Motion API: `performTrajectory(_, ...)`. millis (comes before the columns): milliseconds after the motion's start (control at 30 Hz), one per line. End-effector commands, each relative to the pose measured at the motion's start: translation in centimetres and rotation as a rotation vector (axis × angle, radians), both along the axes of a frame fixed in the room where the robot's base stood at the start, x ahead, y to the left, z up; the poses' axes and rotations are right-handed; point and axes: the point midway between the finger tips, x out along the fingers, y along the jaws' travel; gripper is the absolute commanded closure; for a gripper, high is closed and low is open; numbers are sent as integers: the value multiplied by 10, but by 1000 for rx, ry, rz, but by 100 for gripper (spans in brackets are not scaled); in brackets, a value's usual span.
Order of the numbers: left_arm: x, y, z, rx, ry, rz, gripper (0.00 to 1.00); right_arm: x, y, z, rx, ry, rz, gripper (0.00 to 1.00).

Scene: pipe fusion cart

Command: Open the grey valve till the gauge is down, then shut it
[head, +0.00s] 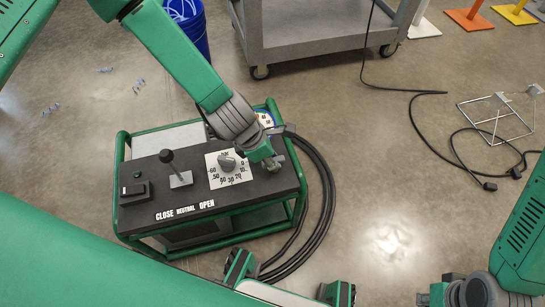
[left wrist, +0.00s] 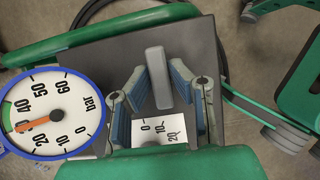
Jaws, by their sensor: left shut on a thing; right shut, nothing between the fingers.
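The grey valve (left wrist: 158,75) shows as a flat upright handle between the fingers of my left gripper (left wrist: 157,95) in the left wrist view. My left gripper (head: 272,160) is shut on it at the right end of the cart's black panel in the head view, where the gripper largely hides the valve. The round gauge (left wrist: 50,117) has a blue rim, and its red needle points near 30 bar. In the head view the gauge (head: 265,118) is partly covered by my left arm. My right gripper (head: 437,295) is shut and empty at the bottom right, partly cut off.
The green-framed cart (head: 122,160) carries a black-knobbed lever (head: 178,170) over CLOSE, NEUTRAL and OPEN, and a timer dial (head: 228,163). Black hoses (head: 325,200) loop on its right. A grey trolley (head: 310,30) and blue bin (head: 188,25) stand behind.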

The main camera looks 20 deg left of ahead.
Motion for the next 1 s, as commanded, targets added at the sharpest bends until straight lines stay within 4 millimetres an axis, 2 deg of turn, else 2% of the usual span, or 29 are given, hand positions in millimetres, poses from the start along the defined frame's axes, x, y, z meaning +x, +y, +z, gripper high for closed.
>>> performTrajectory(167,1,1,1,4,-3,-19,100,0,0,4,0,0,0,100)
performTrajectory(367,2,2,3,4,-2,-103,100,0,0,18,0,0,0,100)
performTrajectory(700,3,2,4,7,-5,-394,100,0,0,53,0,0,0,100)
performTrajectory(1000,4,2,2,6,-6,-680,100,0,0,70,0,0,0,100)
